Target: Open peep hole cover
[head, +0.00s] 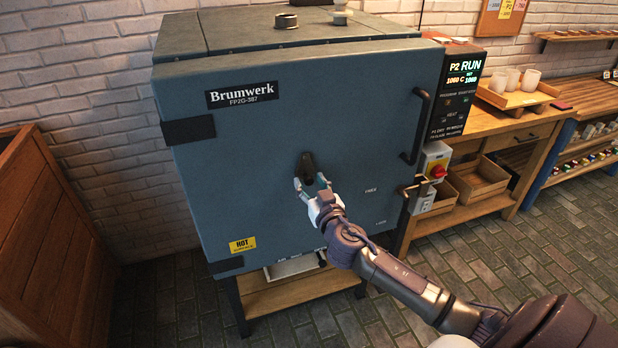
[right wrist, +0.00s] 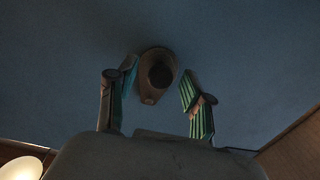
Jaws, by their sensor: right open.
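The peep hole cover (head: 307,165) is a small dark drop-shaped piece on the front door of the blue-grey kiln (head: 250,130). In the right wrist view the cover (right wrist: 155,68) shows as a brownish rounded piece with a dark round middle and a narrower lower end. My right gripper (head: 313,184) is open just below the cover. In the right wrist view its two green-padded fingers (right wrist: 160,98) stand on either side of the cover's lower end. I cannot tell whether they touch it. My left gripper is not in view.
The kiln door has a handle (head: 418,125) at its right edge. A control panel (head: 459,90) reading RUN and a switch box with a red knob (head: 437,171) are to the right. A yellow HOT label (head: 242,245) is low on the door. A wooden crate (head: 45,235) stands at left.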

